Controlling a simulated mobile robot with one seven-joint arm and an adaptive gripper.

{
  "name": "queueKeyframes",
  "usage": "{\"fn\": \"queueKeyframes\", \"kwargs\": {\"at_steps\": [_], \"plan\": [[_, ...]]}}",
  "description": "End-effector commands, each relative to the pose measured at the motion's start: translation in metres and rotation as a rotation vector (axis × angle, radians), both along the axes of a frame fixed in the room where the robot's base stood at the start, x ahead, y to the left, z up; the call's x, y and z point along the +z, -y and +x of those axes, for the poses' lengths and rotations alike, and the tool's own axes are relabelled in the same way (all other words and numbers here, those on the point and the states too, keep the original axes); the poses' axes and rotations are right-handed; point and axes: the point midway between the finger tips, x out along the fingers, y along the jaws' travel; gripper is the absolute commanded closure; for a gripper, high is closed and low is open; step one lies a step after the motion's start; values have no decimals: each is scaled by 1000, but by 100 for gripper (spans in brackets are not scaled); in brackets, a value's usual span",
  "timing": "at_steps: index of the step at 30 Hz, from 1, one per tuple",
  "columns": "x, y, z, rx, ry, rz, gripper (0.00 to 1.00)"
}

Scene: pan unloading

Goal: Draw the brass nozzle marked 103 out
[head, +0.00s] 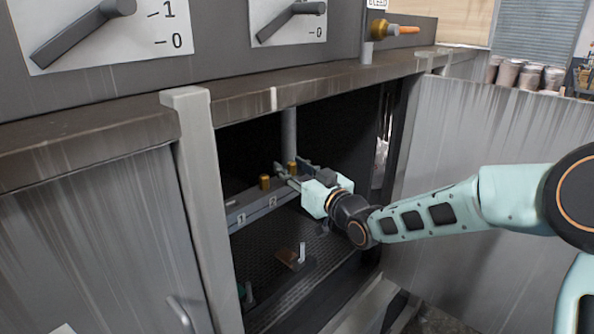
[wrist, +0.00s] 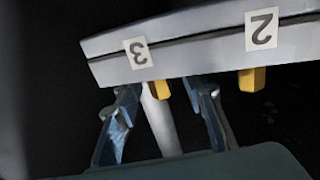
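A grey rail (head: 255,211) runs through the open cabinet and carries number plates. Two brass nozzles stand on it in the head view: one (head: 265,183) left of my gripper (head: 284,173) and one (head: 292,167) at the fingertips. The wrist view shows the rail (wrist: 200,45) upside down, with plates 3 and 2. A brass nozzle (wrist: 160,90) by plate 3 sits between my open fingers (wrist: 160,93), with gaps visible at both sides. Another nozzle (wrist: 252,80) is by plate 2, outside the fingers. No 103 marking is legible.
A grey upright pipe (head: 289,130) stands behind the rail, close to the fingers. The cabinet post (head: 200,190) and open door (head: 490,150) flank the opening. A brown block (head: 288,258) and a pale cylinder (head: 302,252) are lower inside.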

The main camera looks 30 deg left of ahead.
Motion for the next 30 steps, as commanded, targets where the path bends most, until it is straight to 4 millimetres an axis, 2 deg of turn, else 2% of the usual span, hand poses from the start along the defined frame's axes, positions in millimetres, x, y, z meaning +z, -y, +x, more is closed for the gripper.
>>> {"fn": "queueKeyframes", "kwargs": {"at_steps": [6,16,18,19,23,30], "plan": [[0,0,0,0,0,0,63],[0,0,0,0,0,0,99],[0,0,0,-1,0,0,100],[0,0,0,-1,0,0,85],[0,0,0,-1,0,0,99],[1,0,0,0,1,1,100]]}}
